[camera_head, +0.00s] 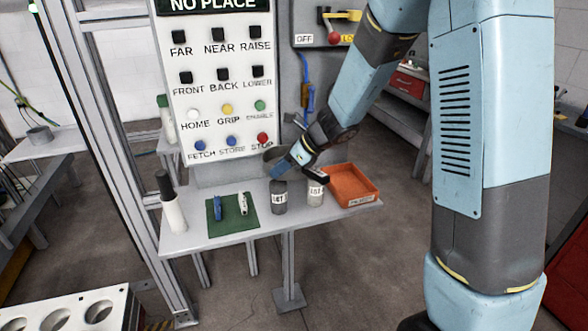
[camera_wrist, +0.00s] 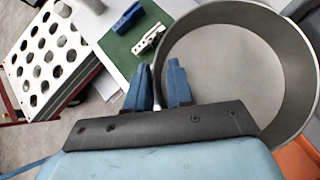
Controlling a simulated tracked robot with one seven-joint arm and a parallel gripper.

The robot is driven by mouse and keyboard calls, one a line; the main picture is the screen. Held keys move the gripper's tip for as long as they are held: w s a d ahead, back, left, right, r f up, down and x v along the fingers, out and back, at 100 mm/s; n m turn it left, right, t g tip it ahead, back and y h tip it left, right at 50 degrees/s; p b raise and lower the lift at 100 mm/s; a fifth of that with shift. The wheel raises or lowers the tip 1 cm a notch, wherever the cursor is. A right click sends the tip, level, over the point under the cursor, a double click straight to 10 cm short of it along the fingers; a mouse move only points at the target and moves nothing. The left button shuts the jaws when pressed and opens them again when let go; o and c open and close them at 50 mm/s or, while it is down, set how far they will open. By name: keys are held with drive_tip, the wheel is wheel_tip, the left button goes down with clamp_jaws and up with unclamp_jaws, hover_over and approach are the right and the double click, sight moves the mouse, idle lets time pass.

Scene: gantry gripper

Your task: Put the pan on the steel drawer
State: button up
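The pan (camera_wrist: 225,70) is a round grey metal dish that fills the right of the wrist view. In the head view it is the grey round shape (camera_head: 272,158) behind my gripper, partly hidden by it. My gripper (camera_wrist: 160,75) has its two blue fingers close together, with the pan's left wall between them, one finger outside and one inside. In the head view my gripper (camera_head: 282,171) is over the rear of the small table. I cannot tell whether the pan's underside touches anything. No surface is clearly recognisable as the steel drawer.
The small grey table (camera_head: 205,238) carries a green mat (camera_head: 232,223) with blue and white tools, two labelled bottles (camera_head: 279,199), an orange tray (camera_head: 352,187) and a white bottle with a black top (camera_head: 172,208). A button panel (camera_head: 220,90) stands behind.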

clamp_jaws()
drive_tip(key=shift+d+r, duration=0.1)
drive_tip(key=shift+r, duration=0.1)
